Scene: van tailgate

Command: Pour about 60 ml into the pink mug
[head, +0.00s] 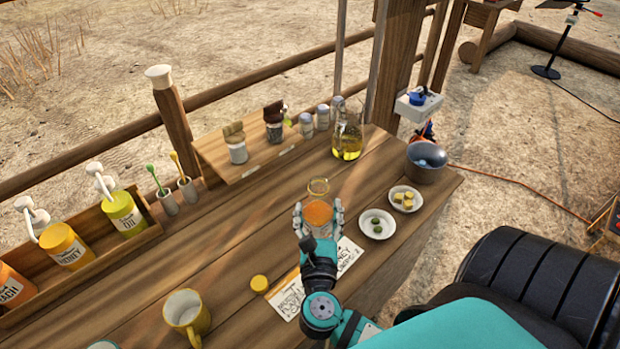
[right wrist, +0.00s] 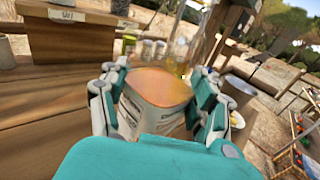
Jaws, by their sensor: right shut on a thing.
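My right gripper (head: 318,215) is shut on a jar with an orange top surface (head: 318,214). In the right wrist view the jar (right wrist: 155,100) sits between the fingers, pale-sided with some printing and looking roughly upright. Whether it touches the table is not clear. No pink mug can be made out; a yellow mug (head: 187,315) stands at the near edge of the table. A glass jug with yellow liquid (head: 347,138) stands at the far right. A small glass vessel (head: 318,187) stands just behind the held jar. My left gripper is not in view.
A yellow lid (head: 260,283) and a printed card (head: 349,254) lie near my right arm. Pump bottles (head: 66,246) stand in a rack at left. The table's middle left is clear.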

